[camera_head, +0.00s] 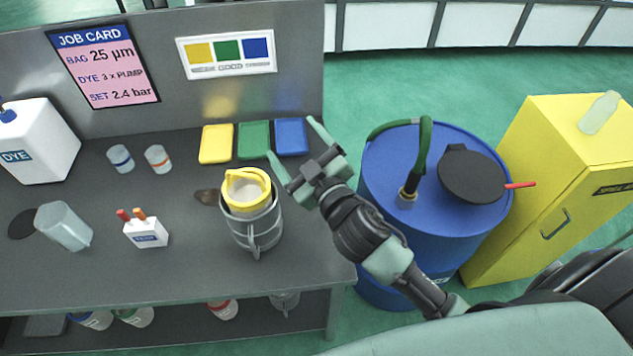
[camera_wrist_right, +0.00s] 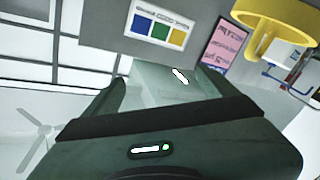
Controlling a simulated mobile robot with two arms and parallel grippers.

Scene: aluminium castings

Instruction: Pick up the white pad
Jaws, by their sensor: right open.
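I cannot make out a plain white pad in either view. A yellow pad (camera_head: 216,144), a green pad (camera_head: 253,139) and a blue pad (camera_head: 291,144) lie in a row at the back of the grey bench. My right gripper (camera_head: 291,137) is open, its fingers apart and empty. In the head view its fingertips overlap the area by the green and blue pads; its height above them is unclear. A yellow-rimmed bag with a pale inside (camera_head: 246,193) sits in a metal basket vessel (camera_head: 256,231), left of my right gripper. My left gripper is not in view.
A white box with red-tipped items (camera_head: 147,233), a clear jug (camera_head: 64,226), two small cups and a white DYE container (camera_head: 36,142) stand on the bench. A blue drum (camera_head: 385,190) and a yellow cabinet (camera_head: 560,150) stand to the right.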

